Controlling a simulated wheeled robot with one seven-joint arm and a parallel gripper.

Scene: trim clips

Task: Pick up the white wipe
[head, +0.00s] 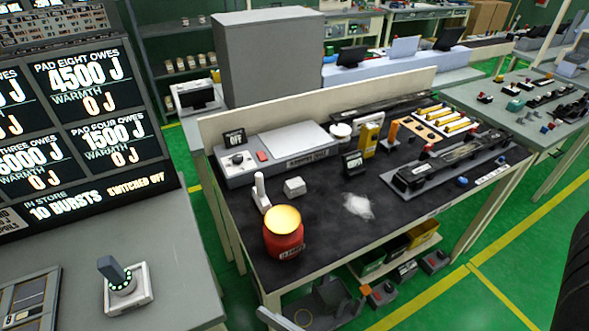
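The white wipe (358,205) is a crumpled, thin white patch lying flat on the dark top of the workbench (330,235), towards its front edge and right of the red can. Nothing covers it, and the bench top around it is bare. I cannot make out my gripper in the head view, so its place relative to the wipe does not show.
A red can (284,238) with a glowing yellow top stands left of the wipe. A small white block (295,187) and a dark display (353,163) are behind it. A grey tray (450,165) holding dark parts lies to the right.

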